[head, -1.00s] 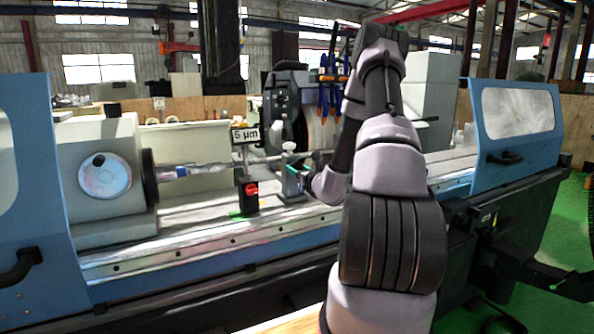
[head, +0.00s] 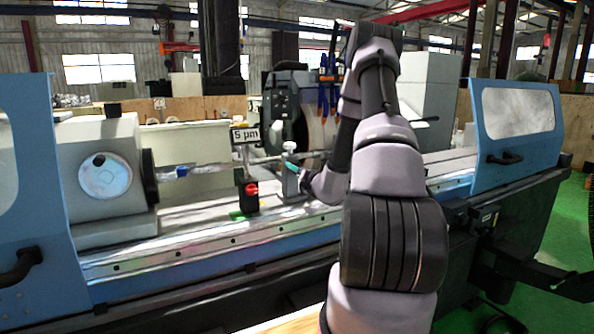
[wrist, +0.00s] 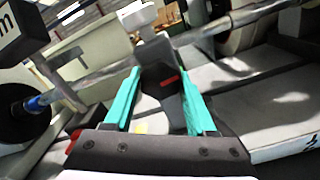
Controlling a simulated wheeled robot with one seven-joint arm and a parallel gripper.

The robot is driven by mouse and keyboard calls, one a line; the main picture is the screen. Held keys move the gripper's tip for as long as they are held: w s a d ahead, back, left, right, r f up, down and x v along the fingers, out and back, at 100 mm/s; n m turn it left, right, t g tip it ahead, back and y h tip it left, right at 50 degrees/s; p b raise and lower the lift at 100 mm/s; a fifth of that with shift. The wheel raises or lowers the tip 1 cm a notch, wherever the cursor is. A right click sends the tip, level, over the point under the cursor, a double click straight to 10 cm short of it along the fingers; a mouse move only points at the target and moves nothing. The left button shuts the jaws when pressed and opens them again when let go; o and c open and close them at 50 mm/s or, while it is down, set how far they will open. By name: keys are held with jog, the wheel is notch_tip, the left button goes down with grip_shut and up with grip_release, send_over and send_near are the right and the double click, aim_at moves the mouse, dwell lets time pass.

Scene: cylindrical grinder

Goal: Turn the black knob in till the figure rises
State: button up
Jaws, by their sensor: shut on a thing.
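The display sign (head: 245,135) reads "5 µm" on a post above a small black box. A corner of it shows at the upper left of the wrist view (wrist: 18,30). A grey stand (head: 290,184) with a pale top is right of the display, by the shaft. My gripper (head: 292,167) is at this stand, partly hidden by my own arm. In the wrist view its teal fingers (wrist: 160,70) are shut on a dark piece, taken as the black knob (wrist: 158,58), under the pale top. Its outline is hard to separate from the stand; a red mark shows there.
A long shaft (wrist: 95,78) runs close past my gripper. The black box has a red button (head: 251,189) left of the stand. The blue machine guard (head: 517,120) is at the right and the headstock (head: 105,180) at the left. The bed rail (head: 200,245) lies in front.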

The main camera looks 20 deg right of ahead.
jog(key=shift+m, duration=1)
jog(key=o, duration=1.4)
jog(key=shift+c, duration=0.2)
jog(key=shift+s, duration=0.15)
jog(key=s, duration=1)
jog(key=shift+s+d, duration=0.15)
jog(key=shift+s, duration=0.15)
